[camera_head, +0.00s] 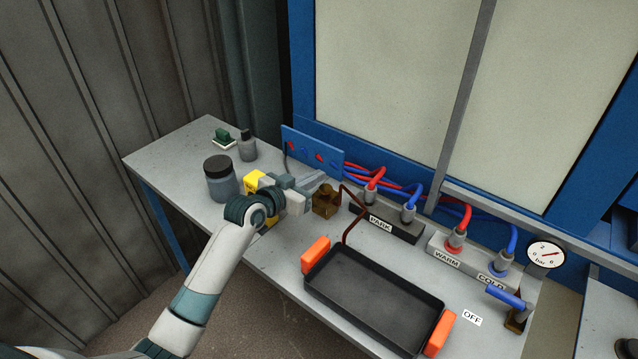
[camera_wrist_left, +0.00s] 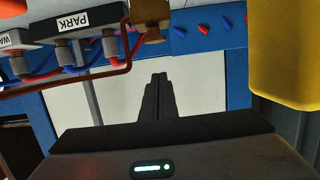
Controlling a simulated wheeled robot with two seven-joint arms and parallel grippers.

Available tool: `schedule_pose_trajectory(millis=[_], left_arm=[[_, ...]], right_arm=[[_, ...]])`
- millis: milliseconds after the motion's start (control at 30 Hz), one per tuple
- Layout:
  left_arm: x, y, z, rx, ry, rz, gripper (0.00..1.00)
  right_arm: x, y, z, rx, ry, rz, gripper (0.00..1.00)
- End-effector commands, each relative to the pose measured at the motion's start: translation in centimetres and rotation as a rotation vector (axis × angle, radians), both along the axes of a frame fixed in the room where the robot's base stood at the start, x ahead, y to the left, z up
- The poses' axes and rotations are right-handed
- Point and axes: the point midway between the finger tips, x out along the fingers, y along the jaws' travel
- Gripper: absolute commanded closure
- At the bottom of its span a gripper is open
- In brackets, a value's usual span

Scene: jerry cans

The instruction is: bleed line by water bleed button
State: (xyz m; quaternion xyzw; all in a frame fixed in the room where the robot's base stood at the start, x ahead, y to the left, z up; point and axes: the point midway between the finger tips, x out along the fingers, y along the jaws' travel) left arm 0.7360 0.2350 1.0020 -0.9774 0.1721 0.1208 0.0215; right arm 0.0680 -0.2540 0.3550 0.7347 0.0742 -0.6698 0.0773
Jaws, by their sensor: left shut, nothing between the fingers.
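My left gripper (camera_head: 312,182) is shut and empty, its fingertips just up and left of a small brass block (camera_head: 325,203). The block also shows at the top of the left wrist view (camera_wrist_left: 150,32), beyond the shut fingers (camera_wrist_left: 158,80). A red-brown pipe (camera_head: 347,226) runs from the block toward a black tray (camera_head: 318,283) with orange handles. I cannot tell a separate button on the block, nor whether the fingers touch it. The pressure gauge (camera_head: 546,254) is at the right. My right gripper is not in view.
Manifolds labelled PARK (camera_head: 405,235) and WARM/COLD (camera_head: 450,262) carry red and blue hoses. A blue-handled valve (camera_head: 505,297) stands near an OFF label (camera_head: 472,317). A dark jar (camera_head: 221,182), a small bottle (camera_head: 247,147) and a yellow object (camera_wrist_left: 288,60) are close to my left arm.

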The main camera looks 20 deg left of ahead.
Motion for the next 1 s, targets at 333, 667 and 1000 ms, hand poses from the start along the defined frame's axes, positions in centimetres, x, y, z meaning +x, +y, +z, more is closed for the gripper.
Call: schedule_pose_trajectory(millis=[333,667,1000], left_arm=[[1.8,-0.6,-3.2,-0.001,0.003,0.000,1.00],[1.8,-0.6,-4.5,0.000,-0.001,0.000,1.00],[1.8,-0.6,-5.2,0.000,0.000,0.001,1.00]], right_arm=[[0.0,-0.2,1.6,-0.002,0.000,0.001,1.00],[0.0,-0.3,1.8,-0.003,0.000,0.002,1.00],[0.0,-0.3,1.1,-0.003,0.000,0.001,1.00]])
